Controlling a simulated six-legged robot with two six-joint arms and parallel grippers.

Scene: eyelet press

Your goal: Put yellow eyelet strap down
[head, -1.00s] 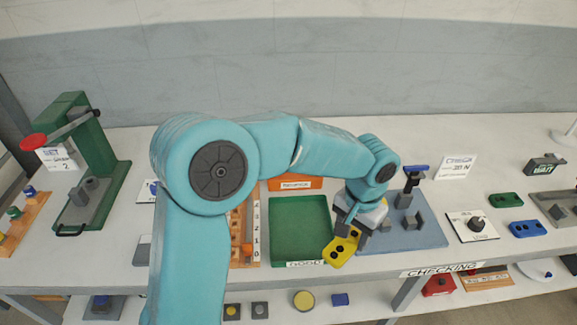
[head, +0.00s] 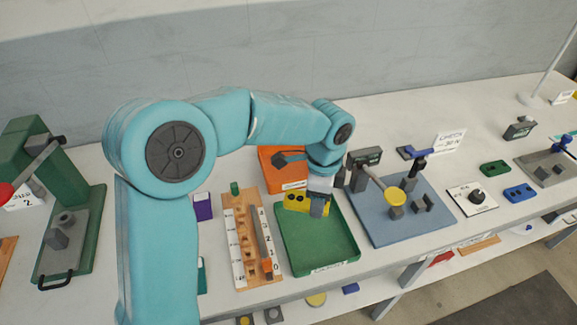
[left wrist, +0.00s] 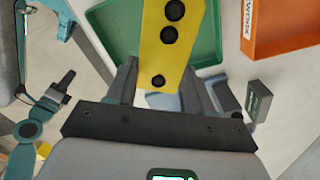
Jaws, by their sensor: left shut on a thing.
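The yellow eyelet strap (head: 305,203) is a flat yellow bar with dark round holes. My left gripper (head: 321,206) is shut on it. In the head view the strap appears over the back part of the green tray (head: 350,254); its height above the tray is hard to tell. In the left wrist view the strap (left wrist: 166,50) sticks out past the fingers (left wrist: 165,90), with the green tray (left wrist: 118,22) beyond it. Part of the strap is hidden by the gripper. My right gripper is not seen.
An orange tray (head: 270,166) stands behind the green one. A wooden numbered rack (head: 244,240) is to its left, and a blue plate (head: 387,232) with a yellow-disc lever (head: 395,195) is close on its right. The green tray's front floor is bare.

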